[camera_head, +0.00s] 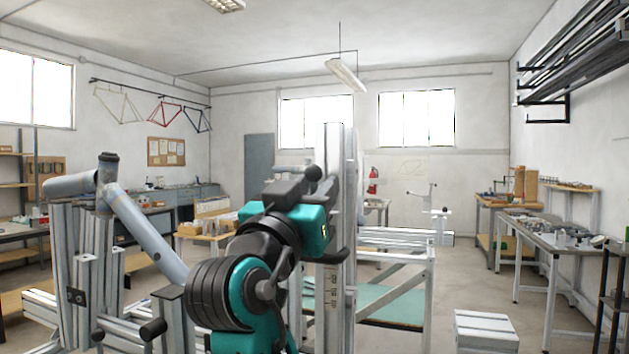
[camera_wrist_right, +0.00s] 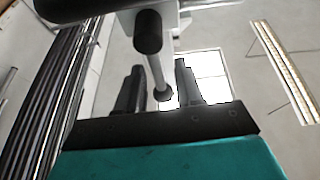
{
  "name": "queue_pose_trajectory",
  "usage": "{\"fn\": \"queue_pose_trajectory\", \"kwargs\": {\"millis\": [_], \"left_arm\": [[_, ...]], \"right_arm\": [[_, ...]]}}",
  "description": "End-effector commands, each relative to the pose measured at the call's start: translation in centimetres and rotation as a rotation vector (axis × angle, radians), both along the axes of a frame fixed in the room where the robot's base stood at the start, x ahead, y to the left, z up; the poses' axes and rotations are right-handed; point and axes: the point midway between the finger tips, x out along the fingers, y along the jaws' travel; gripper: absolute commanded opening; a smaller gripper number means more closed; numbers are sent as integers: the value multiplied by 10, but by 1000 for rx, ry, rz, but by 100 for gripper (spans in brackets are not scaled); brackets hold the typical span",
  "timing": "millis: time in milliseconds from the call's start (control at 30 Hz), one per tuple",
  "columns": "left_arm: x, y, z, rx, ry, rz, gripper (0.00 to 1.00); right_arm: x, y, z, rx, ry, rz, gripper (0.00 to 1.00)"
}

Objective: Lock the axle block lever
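My right gripper (camera_head: 296,187) is raised in front of the jig's tall upright (camera_head: 332,140). In the right wrist view, its two dark fingers (camera_wrist_right: 161,88) stand apart. A thin light rod with a dark ball end (camera_wrist_right: 162,95), which looks like a lever, shows between them with gaps on both sides; contact cannot be told. A black cylindrical knob (camera_wrist_right: 148,32) lies beyond it. In the head view a dark ball knob (camera_head: 313,173) shows beside the gripper. My right arm hides part of the jig and the axle block. My left gripper is not in view.
A blue-grey frame tube (camera_head: 150,232) slopes down across the left of the jig, near my right arm. Black-knobbed handles (camera_head: 152,329) stick out low at the left. A workbench (camera_head: 550,243) stands at the right.

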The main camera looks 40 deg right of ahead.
Motion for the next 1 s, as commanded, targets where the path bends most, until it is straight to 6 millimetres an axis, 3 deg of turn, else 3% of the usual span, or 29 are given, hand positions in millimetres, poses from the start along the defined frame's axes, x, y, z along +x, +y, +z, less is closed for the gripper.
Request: {"fn": "queue_pose_trajectory", "kwargs": {"millis": [367, 733, 1000], "left_arm": [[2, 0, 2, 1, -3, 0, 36], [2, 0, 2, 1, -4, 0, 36], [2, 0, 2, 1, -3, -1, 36]], "right_arm": [[2, -5, 2, 0, 0, 0, 36], [2, -4, 2, -1, 0, 0, 0], [2, -4, 3, -4, -3, 0, 0]]}}
